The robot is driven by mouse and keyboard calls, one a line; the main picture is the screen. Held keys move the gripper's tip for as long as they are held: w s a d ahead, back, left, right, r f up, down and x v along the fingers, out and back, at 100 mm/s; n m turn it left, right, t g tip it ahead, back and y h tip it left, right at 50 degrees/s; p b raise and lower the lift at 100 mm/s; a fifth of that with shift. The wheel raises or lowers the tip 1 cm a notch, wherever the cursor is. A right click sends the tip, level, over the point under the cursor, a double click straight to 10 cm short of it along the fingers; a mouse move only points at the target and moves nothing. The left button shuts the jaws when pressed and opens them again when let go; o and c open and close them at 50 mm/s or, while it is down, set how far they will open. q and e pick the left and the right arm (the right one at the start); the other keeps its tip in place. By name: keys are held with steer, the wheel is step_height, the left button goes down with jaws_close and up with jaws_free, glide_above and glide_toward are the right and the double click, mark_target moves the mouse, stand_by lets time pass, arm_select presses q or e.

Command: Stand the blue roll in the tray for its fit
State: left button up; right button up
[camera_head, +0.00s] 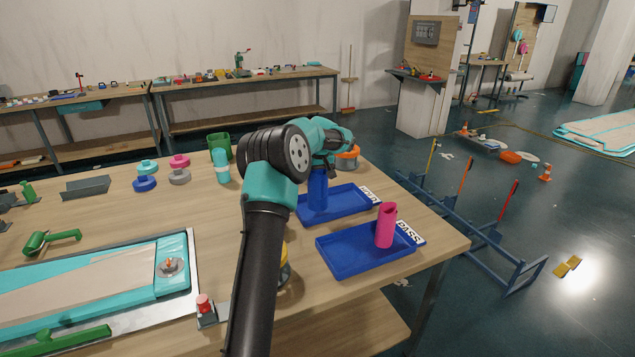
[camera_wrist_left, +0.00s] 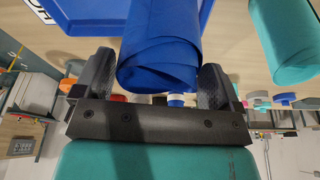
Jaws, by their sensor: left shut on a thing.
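The blue roll (camera_head: 318,192) is upright, held over the far blue tray (camera_head: 345,214); I cannot tell whether its base touches the tray floor. My left gripper (camera_head: 322,165) is shut on its upper part, and the arm hides much of the fingers. In the left wrist view, my left gripper (camera_wrist_left: 157,85) has a finger on each side of the blue roll (camera_wrist_left: 165,45), whose wound end faces the camera. The tray (camera_wrist_left: 85,15) shows behind it. The far tray's white label (camera_head: 369,195) is hard to read. My right gripper is not in view.
A nearer blue tray (camera_head: 340,262) labelled PASS holds an upright pink roll (camera_head: 385,226). A teal roll (camera_head: 220,166) and green container (camera_head: 219,146) stand left of my arm. An orange-rimmed container (camera_head: 347,159) is behind. The table's right edge is close to the trays.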

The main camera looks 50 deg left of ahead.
arm_select(q)
steer(key=shift+d+x, duration=0.15)
steer(key=shift+x, duration=0.7)
steer(key=shift+d+x, duration=0.1)
steer(key=shift+x, duration=0.8)
steer(key=shift+s+f, duration=0.15)
steer(key=shift+f, duration=0.05)
steer(key=o, duration=1.2)
steer(key=shift+c, duration=0.2)
steer(key=v, duration=1.2)
steer(key=shift+r, duration=0.1)
